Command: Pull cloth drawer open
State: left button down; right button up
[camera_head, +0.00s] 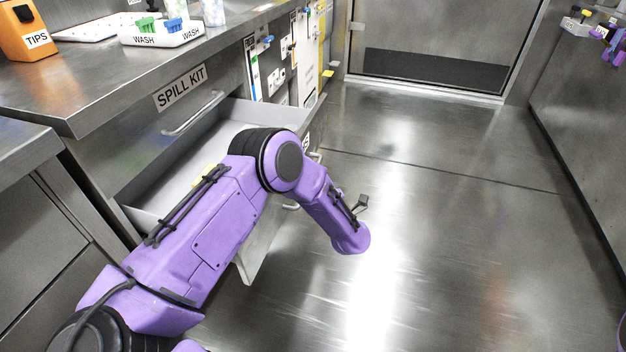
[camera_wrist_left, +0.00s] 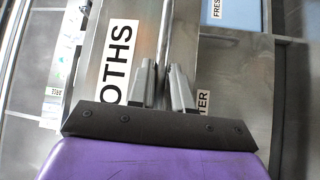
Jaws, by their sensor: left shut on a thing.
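A drawer (camera_head: 185,160) stands pulled out from the cabinet below the SPILL KIT drawer front. Its pale inside shows, with a small yellow thing (camera_head: 206,171) partly hidden by my left arm. In the left wrist view a drawer front (camera_wrist_left: 112,62) carries a label cut off to "OTHS". My left gripper (camera_wrist_left: 163,86) is shut on the upright-looking handle bar (camera_wrist_left: 164,45) of this front, with one finger on each side. In the head view my purple left arm reaches over the open drawer and hides part of it; the gripper itself does not show there. My right gripper is not in view.
The SPILL KIT front (camera_head: 180,88) is shut above the open drawer. The steel counter (camera_head: 110,75) holds an orange TIPS box (camera_head: 27,32) and a white WASH rack (camera_head: 160,36). The floor (camera_head: 440,220) to the right is clear up to a door (camera_head: 440,40).

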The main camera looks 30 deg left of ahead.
pick_arm(q)
jog(key=shift+s+f, duration=0.15)
jog(key=c, duration=1.2)
grip_release()
jog(key=shift+o, duration=0.4)
jog(key=p+v, duration=0.2)
jog(key=v, duration=0.8)
jog(key=shift+d, duration=0.3)
